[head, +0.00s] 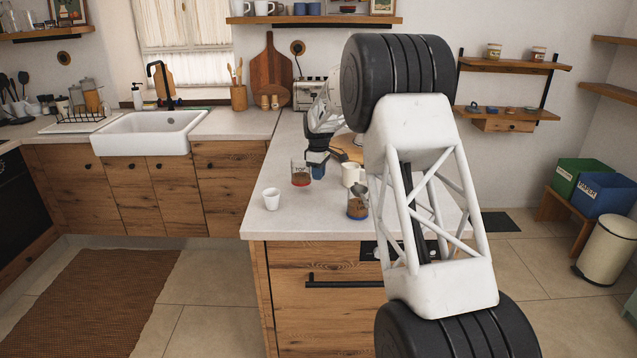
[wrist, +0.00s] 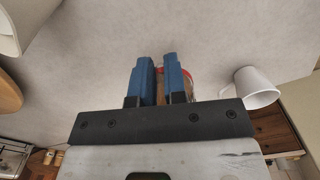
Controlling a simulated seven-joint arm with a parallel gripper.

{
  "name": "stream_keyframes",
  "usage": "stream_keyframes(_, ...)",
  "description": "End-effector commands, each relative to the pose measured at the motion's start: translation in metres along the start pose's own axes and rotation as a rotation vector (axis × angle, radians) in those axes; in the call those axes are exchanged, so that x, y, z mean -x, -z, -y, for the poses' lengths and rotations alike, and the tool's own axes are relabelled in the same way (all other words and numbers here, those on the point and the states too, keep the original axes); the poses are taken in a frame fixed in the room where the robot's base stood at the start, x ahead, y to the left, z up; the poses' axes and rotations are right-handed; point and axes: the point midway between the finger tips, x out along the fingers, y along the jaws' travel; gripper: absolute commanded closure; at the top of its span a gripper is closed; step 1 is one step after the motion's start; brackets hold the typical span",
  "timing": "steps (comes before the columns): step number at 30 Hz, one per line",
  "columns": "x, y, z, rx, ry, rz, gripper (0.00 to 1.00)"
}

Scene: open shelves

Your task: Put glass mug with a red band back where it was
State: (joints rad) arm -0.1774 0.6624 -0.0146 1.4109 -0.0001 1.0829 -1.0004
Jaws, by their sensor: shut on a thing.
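The glass mug with a red band (head: 300,173) is at my gripper over the left part of the counter, with brown contents. My gripper (head: 317,168) is shut on it from its right side. In the wrist view, the blue fingers (wrist: 157,78) are close together, and a bit of the mug's red band (wrist: 188,74) shows beside the right finger. The fingers hide most of the mug there. I cannot tell whether its base touches the counter.
A white cup (head: 271,198) stands left and in front of the held mug. A cream mug (head: 350,174) and a blue-banded glass mug (head: 356,208) stand to its right. The counter (head: 263,222) is clear at its front left. Wall shelves (head: 507,114) hang at the right.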

Motion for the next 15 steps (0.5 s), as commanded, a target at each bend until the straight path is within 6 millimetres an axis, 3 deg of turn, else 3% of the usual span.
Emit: stream_keyframes(15, -0.034, 0.000, 0.000, 0.000, -0.001, -0.001, 1.00)
